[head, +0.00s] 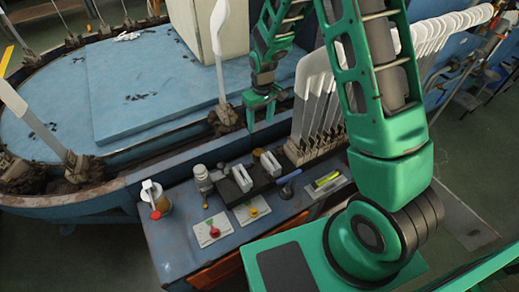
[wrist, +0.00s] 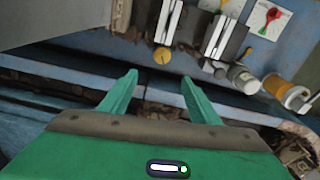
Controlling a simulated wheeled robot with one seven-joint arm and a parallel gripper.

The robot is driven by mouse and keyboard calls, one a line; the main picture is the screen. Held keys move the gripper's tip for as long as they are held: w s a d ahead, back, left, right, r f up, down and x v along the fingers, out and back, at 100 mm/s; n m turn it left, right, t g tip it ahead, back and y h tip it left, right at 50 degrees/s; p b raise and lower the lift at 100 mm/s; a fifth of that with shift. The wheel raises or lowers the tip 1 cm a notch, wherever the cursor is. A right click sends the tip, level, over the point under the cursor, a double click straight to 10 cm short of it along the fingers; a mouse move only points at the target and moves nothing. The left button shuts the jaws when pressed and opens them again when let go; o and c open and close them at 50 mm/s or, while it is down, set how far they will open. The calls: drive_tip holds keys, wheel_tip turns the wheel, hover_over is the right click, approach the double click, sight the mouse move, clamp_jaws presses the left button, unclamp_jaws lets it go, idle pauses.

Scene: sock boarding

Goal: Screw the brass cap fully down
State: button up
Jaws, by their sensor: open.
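A small round brass-yellow piece (wrist: 162,55), which looks like the brass cap, shows in the wrist view beside a dark block with pale plates. It lies just beyond the gap between my fingertips, apart from them. How far down it sits cannot be seen. My gripper (head: 264,114) hangs fingers-down near the bench's back edge. In the wrist view its two green fingers (wrist: 158,78) are spread with nothing between them.
The blue bench (head: 178,232) also holds a grey-lidded jar (head: 201,176), an orange-and-white container (head: 158,203), and picture cards (head: 212,231). Upright white sock boards (head: 313,100) stand close right of my gripper. The machine's raised blue rim (head: 165,167) runs behind the bench.

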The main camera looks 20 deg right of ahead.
approach(258, 151)
drive_tip(key=shift+n+g, duration=0.3)
drive_tip(key=f, duration=0.8)
drive_tip(key=shift+w+a+f, duration=0.1)
drive_tip(key=shift+w+f, duration=0.15)
drive_tip(key=shift+f, duration=0.1)
drive_tip(key=shift+c, duration=0.3)
